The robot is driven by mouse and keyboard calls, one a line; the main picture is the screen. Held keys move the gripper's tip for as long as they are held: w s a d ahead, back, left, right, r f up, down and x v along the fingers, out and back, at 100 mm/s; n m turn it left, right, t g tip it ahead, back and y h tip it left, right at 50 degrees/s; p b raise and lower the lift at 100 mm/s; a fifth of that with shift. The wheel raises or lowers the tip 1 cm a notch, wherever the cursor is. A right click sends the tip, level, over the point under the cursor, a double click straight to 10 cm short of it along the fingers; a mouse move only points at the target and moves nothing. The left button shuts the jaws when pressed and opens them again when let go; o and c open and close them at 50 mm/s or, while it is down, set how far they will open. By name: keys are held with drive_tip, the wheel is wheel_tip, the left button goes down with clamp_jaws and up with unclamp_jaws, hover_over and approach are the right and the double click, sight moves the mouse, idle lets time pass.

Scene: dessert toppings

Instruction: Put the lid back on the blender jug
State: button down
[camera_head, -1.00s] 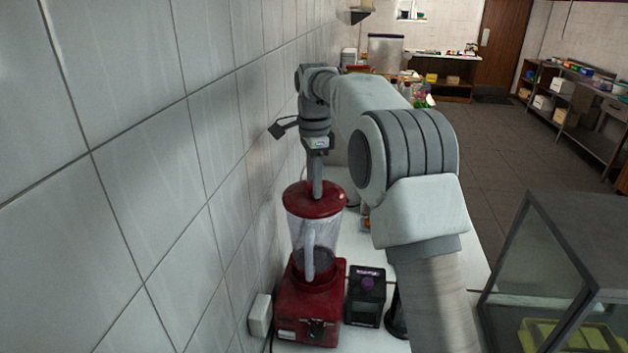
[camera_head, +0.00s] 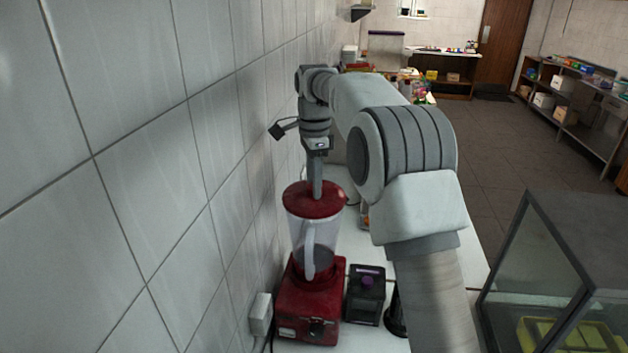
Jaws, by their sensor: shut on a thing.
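The blender jug (camera_head: 314,235) is clear with a pale handle and stands upright on a red blender base (camera_head: 309,302) by the tiled wall. The red round lid (camera_head: 305,203) is at the top of the jug, looking level and covering its mouth. I cannot tell whether it is fully seated. My gripper (camera_head: 316,190) points straight down from above and is shut on the lid, near its middle. The fingertips and the part they grip are hard to make out at this size.
A dark box with a purple knob (camera_head: 367,294) stands just right of the blender base. A white wall socket box (camera_head: 260,314) is at the left. A glass case (camera_head: 560,270) with yellow-green contents stands at the right. The white counter (camera_head: 455,240) runs behind my arm.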

idle(0.3)
drive_tip(key=shift+c, duration=1.6)
unclamp_jaws()
drive_tip(key=shift+o, duration=0.2)
drive_tip(key=shift+o, duration=1.4)
drive_tip(key=shift+r+p, duration=0.7)
drive_tip(key=shift+r, duration=2.8)
